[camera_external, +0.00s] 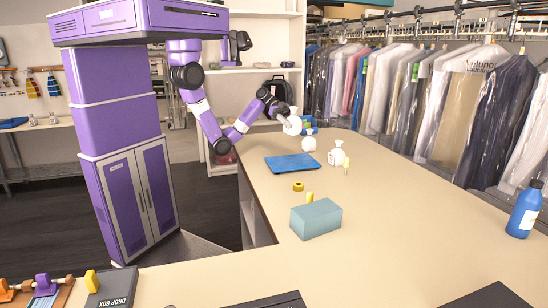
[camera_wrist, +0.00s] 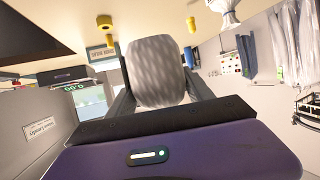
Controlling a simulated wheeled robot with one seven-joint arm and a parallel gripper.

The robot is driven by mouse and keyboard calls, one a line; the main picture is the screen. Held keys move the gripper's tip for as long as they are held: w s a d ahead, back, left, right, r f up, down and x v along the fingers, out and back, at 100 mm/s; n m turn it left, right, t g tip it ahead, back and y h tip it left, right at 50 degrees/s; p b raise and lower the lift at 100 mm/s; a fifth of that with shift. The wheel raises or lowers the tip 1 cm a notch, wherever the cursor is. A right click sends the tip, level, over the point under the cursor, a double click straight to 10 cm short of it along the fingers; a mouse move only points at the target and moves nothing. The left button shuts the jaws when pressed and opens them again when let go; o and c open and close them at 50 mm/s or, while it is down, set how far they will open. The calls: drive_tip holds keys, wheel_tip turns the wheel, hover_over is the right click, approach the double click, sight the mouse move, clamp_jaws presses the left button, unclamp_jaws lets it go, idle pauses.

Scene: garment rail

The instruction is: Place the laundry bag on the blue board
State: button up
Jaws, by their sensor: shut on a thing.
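My gripper (camera_external: 287,119) is shut on a rounded, whitish, ribbed thing, which looks like the laundry bag (camera_wrist: 156,70). In the wrist view the bag fills the space between the two dark fingers. In the external view it shows as a white shape (camera_external: 293,126) at the end of my arm, held near the far end of the counter. The blue board (camera_external: 292,162) lies flat on the counter, nearer the camera than my gripper and bare on top. Whether the bag's underside touches anything cannot be told.
Two white tied bags (camera_external: 309,143) (camera_external: 338,156) stand right of the board. A small yellow thing (camera_external: 346,163), a yellow roll (camera_external: 298,186) and a teal box (camera_external: 316,218) stand nearer. Clothes hang on a rail (camera_external: 440,40) at the right. A blue bottle (camera_external: 525,208) stands at far right.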

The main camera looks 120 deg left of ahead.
wheel_tip(320, 180, down, 14)
drive_tip(key=shift+f, duration=0.2)
idle(0.4)
drive_tip(key=o, duration=1.6)
drive_tip(key=shift+f, duration=0.1)
drive_tip(key=shift+a, duration=0.1)
drive_tip(key=b+v, duration=0.1)
drive_tip(key=v, duration=1.1)
drive_tip(key=shift+b, duration=0.3)
